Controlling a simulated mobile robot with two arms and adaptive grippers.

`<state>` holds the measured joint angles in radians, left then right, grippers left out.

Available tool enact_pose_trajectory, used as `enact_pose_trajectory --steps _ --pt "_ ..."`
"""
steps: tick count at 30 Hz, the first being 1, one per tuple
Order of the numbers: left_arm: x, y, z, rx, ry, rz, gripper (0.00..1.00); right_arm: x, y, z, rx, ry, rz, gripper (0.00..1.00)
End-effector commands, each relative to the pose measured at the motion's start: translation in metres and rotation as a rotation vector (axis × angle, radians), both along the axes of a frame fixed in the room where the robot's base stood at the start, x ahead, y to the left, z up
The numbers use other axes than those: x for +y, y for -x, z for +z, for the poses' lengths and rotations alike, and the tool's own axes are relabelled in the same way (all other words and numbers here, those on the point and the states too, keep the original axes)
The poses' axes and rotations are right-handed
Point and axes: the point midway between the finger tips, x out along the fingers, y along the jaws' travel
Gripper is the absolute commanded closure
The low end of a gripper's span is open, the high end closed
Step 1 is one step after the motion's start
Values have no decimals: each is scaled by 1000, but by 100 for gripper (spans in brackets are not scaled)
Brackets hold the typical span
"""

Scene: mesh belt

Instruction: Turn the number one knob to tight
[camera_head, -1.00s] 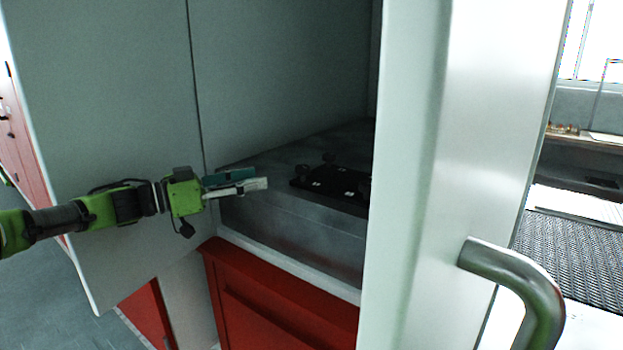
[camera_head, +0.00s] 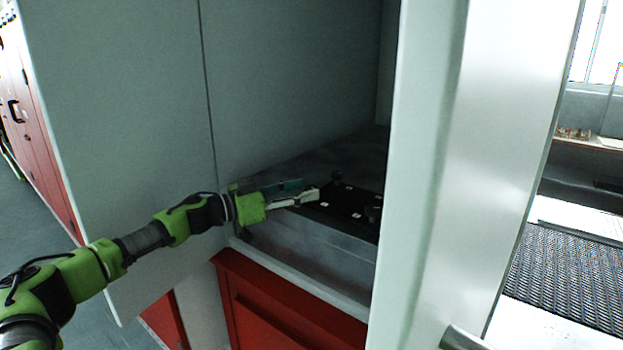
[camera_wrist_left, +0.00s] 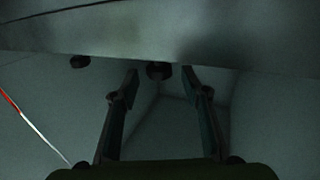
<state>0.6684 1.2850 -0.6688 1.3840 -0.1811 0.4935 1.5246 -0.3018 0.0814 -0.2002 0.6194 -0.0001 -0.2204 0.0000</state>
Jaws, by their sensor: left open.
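A black panel (camera_head: 350,206) with small white labels lies on the grey metal top inside the cabinet in the head view. Small dark knobs sit along it, one at its far side (camera_head: 338,176). The labels are too small to read, so I cannot tell which knob is number one. My left gripper (camera_head: 308,192) is open and empty at the panel's left edge. In the left wrist view, one dark round knob (camera_wrist_left: 159,71) lies between and just beyond the open fingertips (camera_wrist_left: 160,84). A second knob (camera_wrist_left: 80,62) is to the left. My right gripper is not in view.
A grey cabinet wall (camera_head: 110,130) stands left of and behind the panel. A pale upright panel (camera_head: 440,170) with a metal handle (camera_head: 465,338) hides the right side. A red drawer front (camera_head: 285,305) is below. A mesh belt (camera_head: 570,268) lies far right.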

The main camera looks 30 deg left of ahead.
Motion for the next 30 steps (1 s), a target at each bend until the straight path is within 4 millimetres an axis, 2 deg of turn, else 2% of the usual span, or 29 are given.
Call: enact_pose_trajectory --steps 1,6,17,20,22,30 --pt "-5 -7 5 -4 2 -2 58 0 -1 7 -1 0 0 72" --pt "-12 -22 2 -2 1 0 58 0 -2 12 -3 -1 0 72" --pt "-14 -27 0 0 -1 -1 58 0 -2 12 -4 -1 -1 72" --pt "-14 -27 0 0 -1 0 78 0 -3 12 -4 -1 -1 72" --pt "-14 -27 0 0 -1 0 97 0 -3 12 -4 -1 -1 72" --pt "-13 -28 3 0 0 -24 97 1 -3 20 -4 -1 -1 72"
